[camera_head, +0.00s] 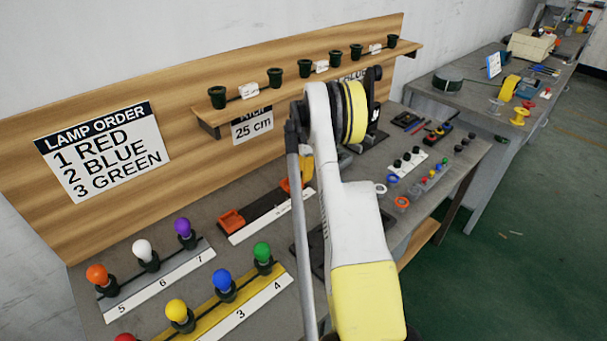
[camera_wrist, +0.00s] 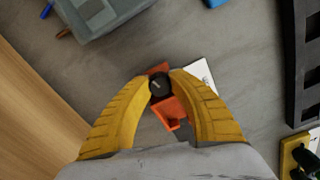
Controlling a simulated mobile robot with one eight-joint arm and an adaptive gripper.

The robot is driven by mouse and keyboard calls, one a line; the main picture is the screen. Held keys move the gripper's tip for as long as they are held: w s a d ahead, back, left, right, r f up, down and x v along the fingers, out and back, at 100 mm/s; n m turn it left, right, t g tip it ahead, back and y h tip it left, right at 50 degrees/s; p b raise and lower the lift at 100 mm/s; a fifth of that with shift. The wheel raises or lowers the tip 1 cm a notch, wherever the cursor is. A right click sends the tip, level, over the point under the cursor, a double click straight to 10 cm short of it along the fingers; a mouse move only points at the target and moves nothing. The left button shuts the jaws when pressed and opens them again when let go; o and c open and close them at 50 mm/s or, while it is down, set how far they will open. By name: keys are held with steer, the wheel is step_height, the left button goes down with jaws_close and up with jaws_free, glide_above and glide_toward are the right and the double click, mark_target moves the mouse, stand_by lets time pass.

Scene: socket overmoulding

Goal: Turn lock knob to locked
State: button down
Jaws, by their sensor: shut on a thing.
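The lock knob (camera_wrist: 159,90) is small, round and dark, with a light mark on its top. It sits on an orange fixture (camera_wrist: 171,117) in the wrist view. The two yellow fingers of my gripper (camera_wrist: 160,80) are closed on the knob from both sides. In the head view my gripper (camera_head: 306,168) is partly hidden behind my arm. It is down at an orange block (camera_head: 290,186) on the bench, and the knob itself is hidden there.
Another orange block (camera_head: 232,221) stands at the left end of the dark strip. Coloured lamps on a yellow strip (camera_head: 218,320) and a grey strip stand in front. A wooden backboard (camera_head: 200,90) with a shelf rises behind. In the wrist view a grey box (camera_wrist: 100,15) lies nearby.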

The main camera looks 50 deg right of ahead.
steer(key=c, duration=1.2)
jaws_free()
steer(key=shift+o, duration=0.2)
step_height(320, 180, up, 12)
